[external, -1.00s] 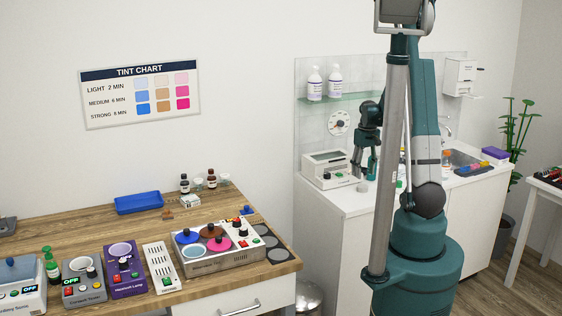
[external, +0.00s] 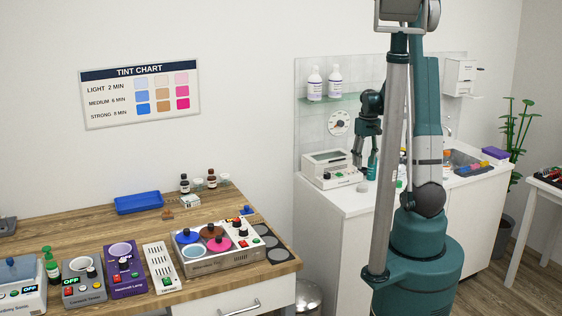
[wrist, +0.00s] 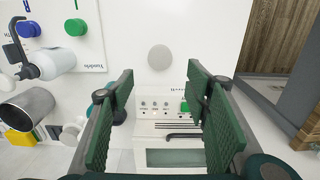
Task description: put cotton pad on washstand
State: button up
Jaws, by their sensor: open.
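A pale grey round disc, which looks like the cotton pad (wrist: 160,57), lies flat on the white washstand top, just beyond my fingertips in the wrist view. In the external view the pad (external: 362,187) shows small on the washstand (external: 345,203), in front of a white device. My gripper (wrist: 160,84) is open, with its green fingers spread and nothing between them. In the external view my gripper (external: 365,169) is above the pad and apart from it.
The white device (external: 328,169) with a window and knobs stands beside the pad. A metal cup (wrist: 27,105) and a white bottle (wrist: 62,62) are at left in the wrist view. Clear white surface surrounds the pad.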

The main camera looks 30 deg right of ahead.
jog(key=shift+a+r, duration=0.1)
jog(key=s+a+r+t, duration=0.3)
jog(key=s+a+r, duration=0.5)
jog(key=a+r, duration=0.5)
jog(key=s+a+r+t, duration=0.2)
jog(key=s+a, duration=0.2)
jog(key=s, duration=0.2)
jog(key=s+a+r+t, duration=0.2)
jog(key=s+a+r, duration=0.1)
jog(key=s+a, duration=0.2)
jog(key=shift+s+a+r, duration=0.2)
jog(key=shift+s+r, duration=0.1)
jog(key=shift+s, duration=0.65)
